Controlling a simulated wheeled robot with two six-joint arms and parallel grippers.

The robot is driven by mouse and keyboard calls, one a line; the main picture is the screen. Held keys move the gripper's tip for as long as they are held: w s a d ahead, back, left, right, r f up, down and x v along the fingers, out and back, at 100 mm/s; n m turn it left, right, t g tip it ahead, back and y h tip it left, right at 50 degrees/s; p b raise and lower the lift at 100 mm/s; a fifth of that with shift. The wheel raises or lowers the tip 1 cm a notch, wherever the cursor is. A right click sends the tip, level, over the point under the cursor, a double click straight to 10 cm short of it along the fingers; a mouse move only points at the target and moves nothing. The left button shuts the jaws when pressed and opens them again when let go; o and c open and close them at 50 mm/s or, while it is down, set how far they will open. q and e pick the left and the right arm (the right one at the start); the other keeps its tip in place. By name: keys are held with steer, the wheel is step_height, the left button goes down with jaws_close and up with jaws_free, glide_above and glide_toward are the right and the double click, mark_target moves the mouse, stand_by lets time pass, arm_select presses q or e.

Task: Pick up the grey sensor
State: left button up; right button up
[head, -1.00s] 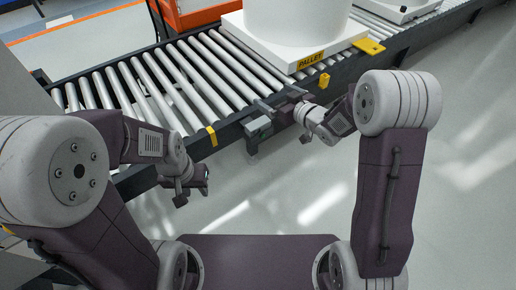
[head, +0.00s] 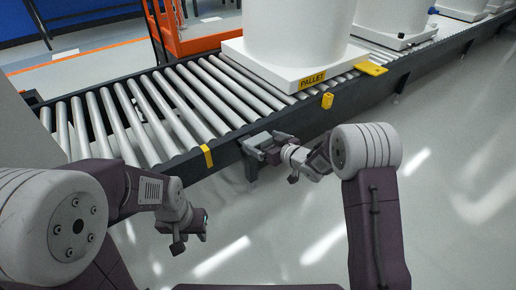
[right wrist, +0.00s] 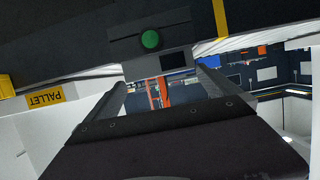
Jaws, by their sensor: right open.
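The grey sensor (right wrist: 147,67) is a small box with a green button and a dark screen, seen in the right wrist view against the dark rail of the conveyor. My right gripper (head: 263,146) is open at the near side of the conveyor. In the right wrist view its two fingers (right wrist: 160,80) reach toward the sensor, one on each side; I cannot tell whether they touch it. In the head view the gripper largely hides the sensor. My left gripper (head: 196,228) hangs low in front of the conveyor, away from the sensor; its fingers are too unclear to judge.
The roller conveyor (head: 152,128) crosses the view, its dark side rail facing me. A white tank (head: 296,40) stands on a pallet (head: 285,76) just beyond my right gripper. The floor on the right is clear.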

mark_target(259, 140)
steer(key=x, duration=0.1)
steer(key=b+x, duration=0.1)
steer(key=x, duration=0.1)
steer(key=shift+a+f, duration=0.2)
steer(key=shift+f, duration=0.2)
steer(key=shift+w+a+b, duration=0.15)
steer(key=shift+w+b, duration=0.15)
arm_select(q)
step_height(259, 140, down, 3)
steer(key=shift+r, duration=0.1)
arm_select(e)
steer(key=shift+r, duration=0.1)
steer(key=c, duration=1.1)
step_height(259, 140, up, 5)
steer(key=p, duration=0.4)
arm_select(q)
step_height(259, 140, up, 10)
steer(key=p, duration=0.6)
arm_select(e)
steer(key=shift+s+d+r, duration=1)
steer(key=shift+s+d, duration=0.05)
steer(key=shift+d, duration=0.6)
steer(key=shift+s+d+r, duration=1)
steer(key=shift+d, duration=0.65)
steer(key=shift+s+d+r, duration=1)
steer(key=shift+s+d, duration=0.05)
steer(key=shift+d, duration=0.6)
